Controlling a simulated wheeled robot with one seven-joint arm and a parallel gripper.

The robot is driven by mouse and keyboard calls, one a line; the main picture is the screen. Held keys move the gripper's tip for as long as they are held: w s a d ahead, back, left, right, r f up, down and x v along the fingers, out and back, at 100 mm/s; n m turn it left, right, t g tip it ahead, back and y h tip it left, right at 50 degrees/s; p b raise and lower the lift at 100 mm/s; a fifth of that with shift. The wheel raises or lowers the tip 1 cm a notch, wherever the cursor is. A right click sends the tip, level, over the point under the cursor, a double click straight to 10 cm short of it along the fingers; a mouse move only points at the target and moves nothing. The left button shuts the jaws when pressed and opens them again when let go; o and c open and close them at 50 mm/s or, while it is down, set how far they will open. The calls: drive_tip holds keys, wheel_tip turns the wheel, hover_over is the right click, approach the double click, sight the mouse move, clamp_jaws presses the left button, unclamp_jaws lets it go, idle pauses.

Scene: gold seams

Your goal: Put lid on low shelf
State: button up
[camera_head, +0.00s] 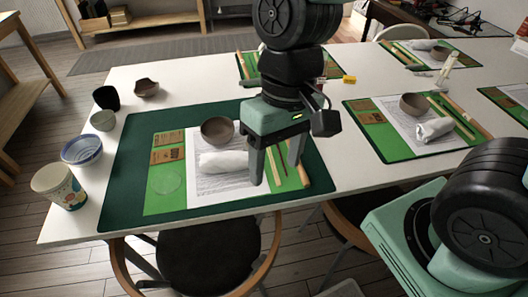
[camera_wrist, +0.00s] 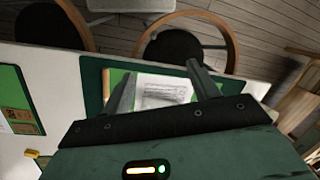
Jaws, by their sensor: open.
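A faint, translucent round disc (camera_head: 168,183), which looks like the lid, lies flat on the light green sheet at the left part of the near dark green mat (camera_head: 130,160). I cannot make it out in the wrist view. My gripper (camera_head: 276,172) is open and empty, pointing down over the right part of that mat, to the right of the disc and apart from it. Its two fingers also show in the wrist view (camera_wrist: 160,78), with white paper beyond them. A low wooden shelf unit (camera_head: 130,22) stands at the back left; a wooden bench-like piece (camera_head: 32,95) is at the left edge.
A brown bowl (camera_head: 217,130) and a white wrapped roll (camera_head: 223,162) lie on the mat beside my gripper. A white tub (camera_head: 58,186), a blue-and-white bowl (camera_head: 82,150) and small cups line the table's left edge. Chairs (camera_head: 208,258) stand at the near side. Floor is open at left.

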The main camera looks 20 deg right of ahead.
drive_tip(key=w+d+f+m+t+y, duration=0.1)
drive_tip(key=w+d+f+m+y, duration=0.15)
drive_tip(key=w+d+m, duration=0.45)
drive_tip(key=w+d+f+m+t+y+b, duration=0.1)
drive_tip(key=w+d+f+m+y, duration=0.1)
drive_tip(key=w+d+f+m, duration=0.4)
drive_tip(key=w+d+f+m+t+y, duration=0.1)
drive_tip(key=w+d+m+y, duration=0.2)
drive_tip(key=w+d+m, duration=0.55)
drive_tip(key=shift+m, duration=0.75)
drive_tip(key=x, duration=0.4)
drive_tip(key=w+x, duration=0.1)
drive_tip(key=x, duration=0.3)
drive_tip(key=w+r+x, duration=0.1)
drive_tip(key=x, duration=0.4)
drive_tip(key=shift+a, duration=0.45)
drive_tip(key=shift+x, duration=2.75)
drive_tip(key=shift+a+r, duration=0.1)
drive_tip(key=shift+r, duration=0.05)
drive_tip(key=c, duration=0.7)
drive_tip(key=shift+r, duration=0.1)
